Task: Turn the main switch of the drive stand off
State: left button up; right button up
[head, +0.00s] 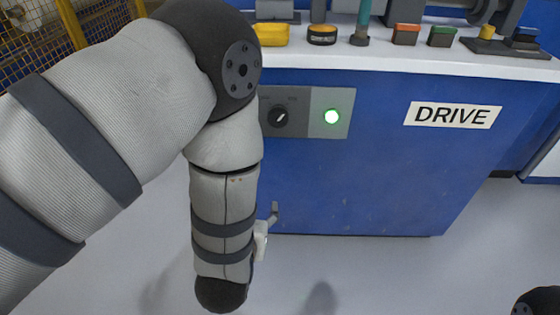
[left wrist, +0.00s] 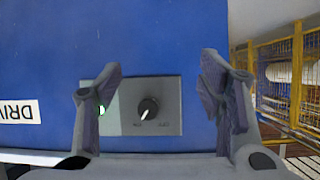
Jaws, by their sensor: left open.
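The main switch is a black rotary knob (head: 280,117) on a grey panel (head: 315,105) on the front of the blue drive stand (head: 400,180). Its white pointer mark leans to the upper right in the head view. Two small labels sit above it, too small to read surely. A green lamp (head: 332,117) beside it is lit. In the left wrist view, which is upside down, the knob (left wrist: 148,108) shows between the spread fingers of my left gripper (left wrist: 162,80). The gripper is open, empty and apart from the knob. In the head view my arm hides most of it.
A sign reading DRIVE (head: 452,115) is right of the panel. Yellow fencing (left wrist: 290,85) stands beside the stand. The floor in front is clear.

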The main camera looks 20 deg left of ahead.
pick_arm(q)
jog(key=w+d+r+t+b, duration=0.1)
jog(key=w+r+t+b, duration=0.15)
jog(key=w, duration=0.35)
jog(key=n+t+y+b, duration=0.1)
jog(key=t+y, duration=0.1)
jog(key=t, duration=0.1)
send_near(278, 120)
jog(key=shift+n, duration=0.3)
jog(key=b+x, duration=0.3)
jog(key=x, duration=0.6)
jog(key=shift+w+f+b, duration=0.1)
jog(key=shift+f+b, duration=0.1)
jog(key=shift+b, duration=0.1)
jog(key=shift+w+a+r, duration=0.1)
jog(key=shift+w+a, duration=0.05)
jog(key=shift+w, duration=0.1)
pick_arm(e)
notch_tip(278, 120, down, 8)
jog(key=s+g, duration=0.1)
jog(key=s, duration=0.1)
jog(key=shift+s+a, duration=0.15)
jog(key=shift+a, duration=0.25)
pick_arm(q)
jog(key=shift+c, duration=0.2)
pick_arm(e)
jog(key=shift+f, duration=0.1)
pick_arm(q)
jog(key=c, duration=1.1)
